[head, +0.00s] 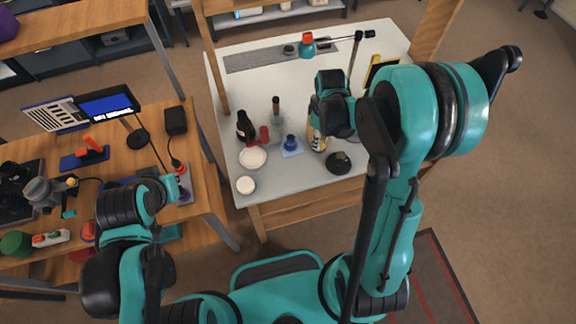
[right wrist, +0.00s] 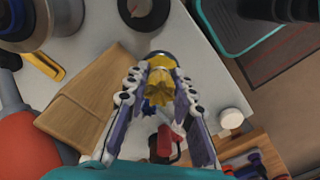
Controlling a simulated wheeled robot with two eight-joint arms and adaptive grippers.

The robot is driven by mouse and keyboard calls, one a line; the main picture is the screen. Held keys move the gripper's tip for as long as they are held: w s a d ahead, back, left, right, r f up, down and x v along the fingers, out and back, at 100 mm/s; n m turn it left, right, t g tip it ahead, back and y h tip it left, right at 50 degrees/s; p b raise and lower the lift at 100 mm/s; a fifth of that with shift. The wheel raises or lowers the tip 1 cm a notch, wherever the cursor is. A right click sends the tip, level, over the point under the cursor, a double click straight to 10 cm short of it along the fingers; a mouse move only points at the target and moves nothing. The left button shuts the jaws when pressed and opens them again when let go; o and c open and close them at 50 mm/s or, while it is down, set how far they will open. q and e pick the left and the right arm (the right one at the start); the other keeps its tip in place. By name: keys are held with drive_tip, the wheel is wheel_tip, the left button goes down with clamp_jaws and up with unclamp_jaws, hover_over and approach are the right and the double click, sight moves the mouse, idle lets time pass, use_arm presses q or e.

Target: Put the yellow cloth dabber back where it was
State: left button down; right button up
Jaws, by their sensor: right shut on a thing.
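The yellow cloth dabber (right wrist: 162,88) is between the two fingers of my right gripper (right wrist: 160,72) in the right wrist view, its bunched yellow cloth facing the camera. There the dabber is mostly hidden by the gripper and arm. I cannot tell whether it touches the table. My left gripper (head: 180,176) is over the wooden desk at the left, small and partly hidden; its fingers do not show clearly.
Near my right gripper are a blue item (head: 291,143) on a pale cloth, a black round object (head: 338,162), a white dish (head: 253,157), a white jar (head: 246,185), a dark bottle (head: 243,124) and a red item (head: 264,133). The table's middle is mostly clear.

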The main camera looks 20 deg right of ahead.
drive_tip(key=a+f+b, duration=0.1)
drive_tip(key=a+f, duration=0.1)
drive_tip(key=a, duration=0.1)
drive_tip(key=a+f, duration=0.2)
drive_tip(key=a, duration=0.2)
drive_tip(key=s+a+f+b, duration=0.1)
drive_tip(key=a+f, duration=0.1)
drive_tip(key=a, duration=0.1)
drive_tip(key=shift+s+a+f+b, duration=0.1)
drive_tip(key=shift+a+f+b, duration=0.05)
drive_tip(key=shift+f+b, duration=0.95)
drive_tip(key=shift+f, duration=1.15)
drive_tip(key=shift+f, duration=0.1)
drive_tip(key=o, duration=1)
